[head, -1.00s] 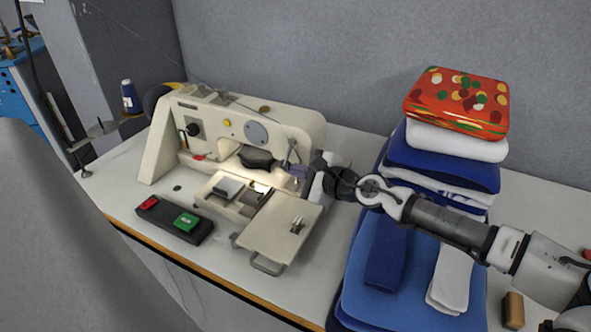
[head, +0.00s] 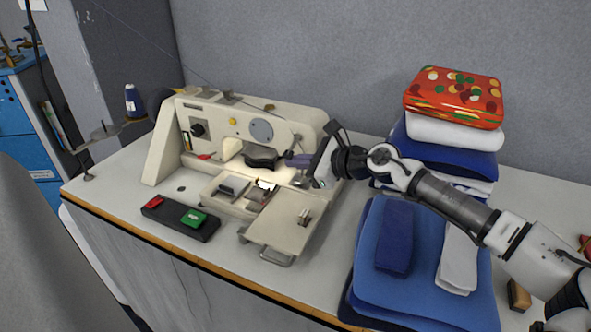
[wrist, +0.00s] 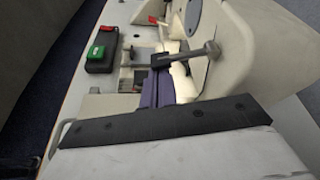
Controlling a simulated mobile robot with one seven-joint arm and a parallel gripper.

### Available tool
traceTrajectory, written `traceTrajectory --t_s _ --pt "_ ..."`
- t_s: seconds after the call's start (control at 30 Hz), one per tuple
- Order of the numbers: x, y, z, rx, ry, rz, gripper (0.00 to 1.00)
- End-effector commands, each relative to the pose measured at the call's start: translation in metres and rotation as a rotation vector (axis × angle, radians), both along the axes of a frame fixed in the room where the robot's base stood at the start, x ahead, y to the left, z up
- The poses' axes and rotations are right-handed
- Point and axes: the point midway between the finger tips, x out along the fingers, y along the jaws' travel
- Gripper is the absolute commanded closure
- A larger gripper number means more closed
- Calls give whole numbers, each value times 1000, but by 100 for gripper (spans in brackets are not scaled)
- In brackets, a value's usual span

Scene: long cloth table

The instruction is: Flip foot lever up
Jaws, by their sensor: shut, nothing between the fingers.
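The cream sewing machine (head: 240,125) stands on the table at the left centre of the head view. In the wrist view the foot lever (wrist: 190,56) looks like a dark bar with a squarish metal end at the machine's head. It is small and partly hidden by my gripper in the head view. My gripper (head: 290,160) reaches in from the right at the machine's head end. Its purple-grey fingers, also in the wrist view (wrist: 157,88), are shut and empty. Their tips appear close to the lever; I cannot tell whether they touch.
A cream plate (head: 283,222) extends from the machine's front. A black switch box (head: 180,218) with red and green buttons lies at the front left. Folded blue cloths (head: 425,255) and a stack topped by a red patterned bundle (head: 455,97) stand right of the machine.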

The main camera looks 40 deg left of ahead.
Motion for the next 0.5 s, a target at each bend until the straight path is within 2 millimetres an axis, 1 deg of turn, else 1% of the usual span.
traceTrajectory --t_s 0.23,0.5 --pt "-5 -1 13 -53 224 -1 100" --pt "-5 -1 13 -51 212 -1 100"
